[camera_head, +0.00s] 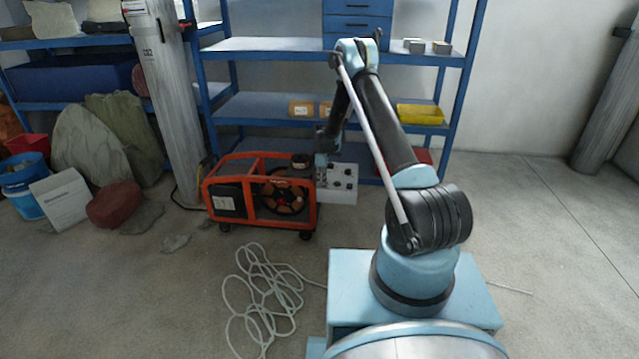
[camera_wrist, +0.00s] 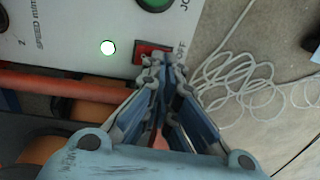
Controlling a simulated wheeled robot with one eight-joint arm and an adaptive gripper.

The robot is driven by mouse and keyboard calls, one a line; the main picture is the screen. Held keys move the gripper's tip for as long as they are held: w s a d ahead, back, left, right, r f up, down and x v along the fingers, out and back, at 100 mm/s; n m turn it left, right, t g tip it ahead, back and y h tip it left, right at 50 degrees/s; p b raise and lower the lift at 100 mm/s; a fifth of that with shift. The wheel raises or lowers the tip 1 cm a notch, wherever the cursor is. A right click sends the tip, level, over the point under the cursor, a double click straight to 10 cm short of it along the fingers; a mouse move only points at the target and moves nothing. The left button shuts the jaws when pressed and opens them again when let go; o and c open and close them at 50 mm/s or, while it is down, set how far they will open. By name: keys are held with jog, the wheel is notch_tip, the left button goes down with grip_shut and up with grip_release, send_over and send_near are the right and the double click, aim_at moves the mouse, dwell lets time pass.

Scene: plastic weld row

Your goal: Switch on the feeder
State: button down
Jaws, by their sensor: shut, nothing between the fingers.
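The feeder (camera_head: 212,200) is an orange-framed machine on the floor, with a dark reel inside. Its pale control panel (camera_head: 338,192) is on its right side and also fills the top of the wrist view (camera_wrist: 75,40). There, a red rocker switch (camera_wrist: 151,47) with a dark surround has a partly covered label ending in "FF". A bright white-green lamp (camera_wrist: 108,47) is left of it, and a green button (camera_wrist: 154,3) is above. My gripper (camera_wrist: 163,62) is shut and empty, its fingertips at the switch's lower right edge. I cannot tell if they touch it.
White cable (camera_head: 262,295) lies in loose coils on the floor in front of the feeder. A blue shelf rack (camera_head: 270,108) stands behind it. A grey column (camera_head: 165,90) stands to the left, near rocks and buckets. The floor at right is mostly clear.

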jog(key=shift+w, duration=0.1)
jog(key=shift+w+r, duration=0.15)
jog(key=shift+w, duration=0.5)
jog(key=shift+r, duration=0.15)
notch_tip(320, 180, up, 14)
jog(key=s, duration=0.1)
jog(key=shift+s+f, duration=0.2)
jog(key=shift+s, duration=0.15)
